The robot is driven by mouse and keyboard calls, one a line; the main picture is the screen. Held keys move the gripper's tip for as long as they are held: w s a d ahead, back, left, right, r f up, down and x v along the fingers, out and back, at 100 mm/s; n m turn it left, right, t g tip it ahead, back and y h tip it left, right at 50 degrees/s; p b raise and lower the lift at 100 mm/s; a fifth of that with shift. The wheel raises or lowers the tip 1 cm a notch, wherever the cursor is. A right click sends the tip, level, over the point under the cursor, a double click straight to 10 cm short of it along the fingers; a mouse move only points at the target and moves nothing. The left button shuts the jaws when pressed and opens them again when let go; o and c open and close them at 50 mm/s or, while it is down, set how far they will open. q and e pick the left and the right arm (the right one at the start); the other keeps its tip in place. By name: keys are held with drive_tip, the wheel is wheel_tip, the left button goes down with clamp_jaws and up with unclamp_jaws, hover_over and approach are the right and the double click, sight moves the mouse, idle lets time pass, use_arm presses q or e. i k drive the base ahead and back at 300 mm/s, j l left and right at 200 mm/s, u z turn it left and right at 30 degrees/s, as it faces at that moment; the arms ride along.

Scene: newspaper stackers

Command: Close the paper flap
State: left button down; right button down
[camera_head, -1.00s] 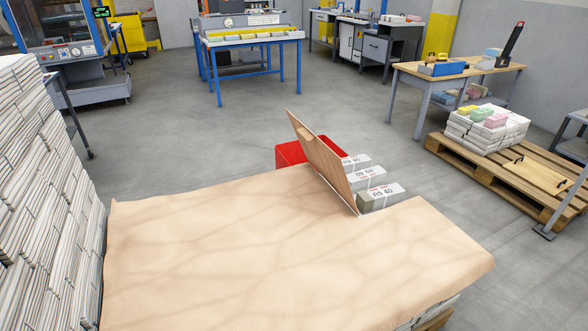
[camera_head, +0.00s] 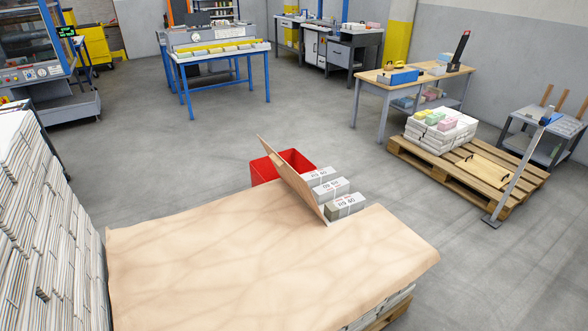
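The paper flap (camera_head: 290,178) is a brown sheet standing tilted up at the far edge of the stack, leaning to the left. It is folded open beside a row of white bundles (camera_head: 332,190) marked with printed labels. Brown paper (camera_head: 250,252) covers the rest of the stack's top. A red bin (camera_head: 264,171) stands behind the flap and is partly hidden by it. Neither of my grippers is in the head view.
A tall stack of newspapers (camera_head: 45,240) stands close on the left. A wooden pallet (camera_head: 412,157) with bundles lies at the right, near a tilted grey post (camera_head: 514,183). A blue-framed table (camera_head: 222,55) stands at the back. Grey floor (camera_head: 150,140) is clear between them.

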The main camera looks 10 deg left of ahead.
sight(300, 186)
drive_tip(key=z, duration=10.15)
drive_tip(key=l+z, duration=0.1)
drive_tip(key=z, duration=0.3)
drive_tip(key=l+z, duration=0.15)
drive_tip(key=z, duration=0.25)
drive_tip(key=l+z, duration=0.15)
drive_tip(key=z, duration=0.25)
drive_tip(key=l+z, duration=0.15)
drive_tip(key=z, duration=0.2)
drive_tip(key=i+l+z, duration=0.25)
drive_tip(key=l+z, duration=0.2)
drive_tip(key=l, duration=0.15)
drive_tip(key=i+l+z, duration=0.75)
drive_tip(key=l+z, duration=0.15)
